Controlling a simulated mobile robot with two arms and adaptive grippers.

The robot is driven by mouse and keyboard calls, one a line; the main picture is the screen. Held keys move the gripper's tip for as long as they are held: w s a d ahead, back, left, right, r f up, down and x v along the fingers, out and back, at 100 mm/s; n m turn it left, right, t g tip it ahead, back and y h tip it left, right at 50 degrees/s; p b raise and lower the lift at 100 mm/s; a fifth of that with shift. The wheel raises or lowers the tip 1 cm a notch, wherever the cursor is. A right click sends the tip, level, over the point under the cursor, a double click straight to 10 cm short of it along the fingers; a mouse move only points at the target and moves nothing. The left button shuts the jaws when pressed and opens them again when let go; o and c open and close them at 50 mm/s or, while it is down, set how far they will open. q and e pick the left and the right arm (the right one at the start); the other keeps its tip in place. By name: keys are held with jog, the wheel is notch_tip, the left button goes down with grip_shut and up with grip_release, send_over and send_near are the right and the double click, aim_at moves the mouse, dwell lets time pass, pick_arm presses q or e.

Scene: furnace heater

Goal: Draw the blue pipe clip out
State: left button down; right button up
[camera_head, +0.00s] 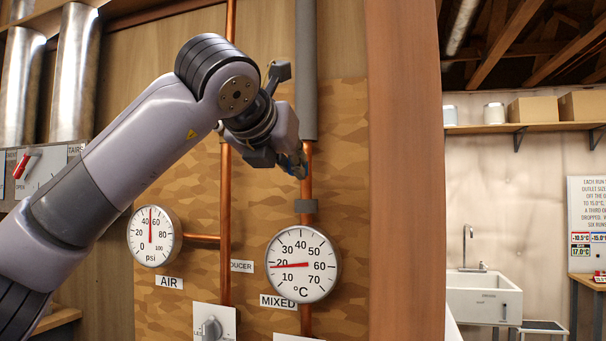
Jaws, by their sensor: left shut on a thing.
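My left gripper (294,164) reaches in from the left and is shut on the clip. The gripper and wrist hide most of the clip, so I cannot tell whether it still touches the pipe. My right gripper is not in view.
A grey sleeve (306,70) covers the pipe above, and a grey bracket (306,206) sits below. An AIR gauge (155,236) and a MIXED gauge (302,264) hang lower. A wooden post (405,170) stands close on the right.

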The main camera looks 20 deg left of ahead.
pick_arm(q)
jog(key=shift+s, duration=0.1)
jog(key=shift+s+b, duration=1.15)
jog(key=shift+s, duration=0.8)
